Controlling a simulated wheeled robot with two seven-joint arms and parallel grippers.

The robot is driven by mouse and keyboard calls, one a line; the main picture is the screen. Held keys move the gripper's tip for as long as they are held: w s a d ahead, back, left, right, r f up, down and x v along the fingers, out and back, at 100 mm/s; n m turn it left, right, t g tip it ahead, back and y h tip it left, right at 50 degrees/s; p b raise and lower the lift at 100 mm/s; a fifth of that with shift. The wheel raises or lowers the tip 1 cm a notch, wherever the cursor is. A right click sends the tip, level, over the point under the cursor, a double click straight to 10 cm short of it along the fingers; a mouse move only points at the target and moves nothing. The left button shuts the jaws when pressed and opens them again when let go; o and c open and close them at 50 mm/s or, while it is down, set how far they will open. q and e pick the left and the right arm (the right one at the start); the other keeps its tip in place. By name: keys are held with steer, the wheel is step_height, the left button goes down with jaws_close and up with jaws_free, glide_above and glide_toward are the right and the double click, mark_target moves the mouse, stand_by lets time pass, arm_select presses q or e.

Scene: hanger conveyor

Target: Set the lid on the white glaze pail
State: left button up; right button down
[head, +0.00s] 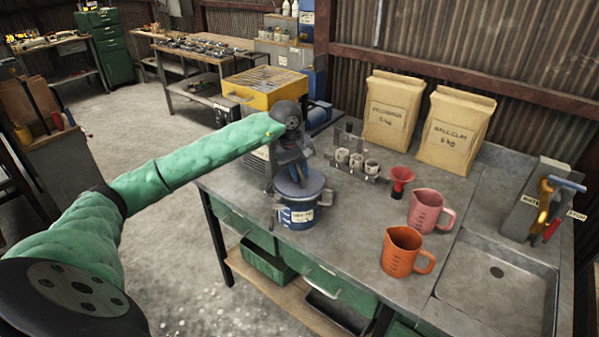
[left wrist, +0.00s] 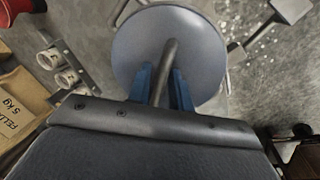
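The glaze pail (head: 299,216) is a blue bucket with a white label, standing at the near left edge of the metal table. A round blue-grey lid (head: 312,186) is at the pail's mouth in the head view; I cannot tell whether it is fully seated. In the left wrist view the lid (left wrist: 203,52) fills the upper middle and hides the pail. My left gripper (head: 297,176) is above the lid, its blue fingers (left wrist: 163,85) on both sides of the lid's bar handle (left wrist: 170,60), shut on it. My right gripper is not in view.
Grey cups in a rack (head: 357,162), a red funnel (head: 401,181), a pink jug (head: 425,210) and an orange jug (head: 402,252) stand right of the pail. Two paper bags (head: 393,110) stand behind. A sink (head: 497,285) is at the right.

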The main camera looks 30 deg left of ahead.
mark_target(299, 170)
arm_select(q)
steer(key=o, duration=0.6)
steer(key=shift+r+b, duration=0.35)
steer(key=shift+r, duration=0.05)
steer(key=r, duration=0.1)
steer(key=r+b, duration=0.1)
steer(key=r, duration=0.1)
steer(key=s+r+b, duration=0.1)
steer(key=r, duration=0.1)
steer(key=shift+a+r, duration=0.2)
steer(key=shift+a, duration=0.2)
steer(key=shift+s+a+r+b, duration=0.1)
steer(key=shift+r+b, duration=0.2)
steer(key=shift+r, duration=0.4)
